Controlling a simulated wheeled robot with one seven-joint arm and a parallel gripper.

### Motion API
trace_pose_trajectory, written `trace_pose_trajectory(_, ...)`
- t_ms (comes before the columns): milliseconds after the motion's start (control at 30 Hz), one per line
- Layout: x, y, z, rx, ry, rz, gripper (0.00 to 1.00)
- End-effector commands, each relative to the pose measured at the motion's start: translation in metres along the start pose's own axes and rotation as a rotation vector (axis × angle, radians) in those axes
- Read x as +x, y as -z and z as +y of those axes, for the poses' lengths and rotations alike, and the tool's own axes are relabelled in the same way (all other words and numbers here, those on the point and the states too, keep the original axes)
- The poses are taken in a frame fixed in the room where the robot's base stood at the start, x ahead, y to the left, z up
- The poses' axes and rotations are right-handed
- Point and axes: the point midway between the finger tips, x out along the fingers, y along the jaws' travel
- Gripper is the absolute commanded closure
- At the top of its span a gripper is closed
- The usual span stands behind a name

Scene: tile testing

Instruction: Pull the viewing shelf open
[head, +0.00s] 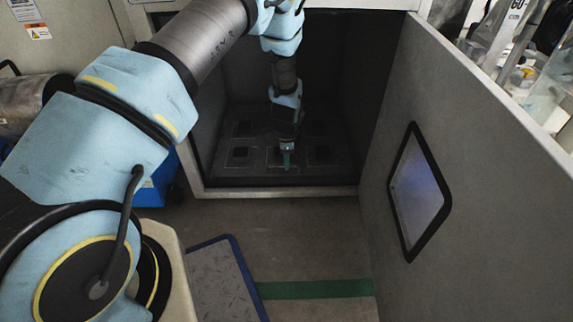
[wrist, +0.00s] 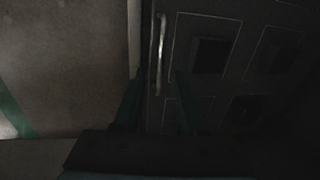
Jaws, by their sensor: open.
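The viewing shelf (head: 257,168) is a dark panel with several outlined squares, low inside the open cabinet. It also shows in the wrist view (wrist: 232,82). A thin bright metal handle (wrist: 160,52) runs along the shelf's edge nearest the floor. My gripper (head: 287,160) is inside the cabinet, pointing down above the front of the shelf. In the wrist view my gripper (wrist: 157,103) is open, its two teal fingers apart on either side of the handle's line. Contact with the handle cannot be told in the dim light.
The cabinet's pale lower sill (head: 280,191) crosses in front of the shelf. A wide grey door (head: 470,150) with a dark-framed window (head: 418,190) stands open on the right. A grey mat with blue edging (head: 222,282) and a green floor stripe (head: 315,289) lie in front. Bare floor is between.

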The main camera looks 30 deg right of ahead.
Motion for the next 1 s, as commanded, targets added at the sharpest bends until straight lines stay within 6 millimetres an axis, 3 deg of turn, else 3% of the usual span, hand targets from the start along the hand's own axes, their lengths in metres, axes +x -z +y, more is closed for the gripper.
trace_pose_trajectory(133, 0.0113, -0.0002, -0.0003, 0.0, 0.001, 0.0, 0.59)
trace_pose_trajectory(433, 0.0121, -0.0002, -0.0005, -0.001, 0.001, 0.0, 0.59)
trace_pose_trajectory(800, 0.0119, -0.0001, -0.0004, -0.001, 0.001, 0.0, 0.99)
trace_pose_trajectory(1000, 0.0119, -0.0001, -0.0003, -0.001, 0.001, 0.0, 1.0)
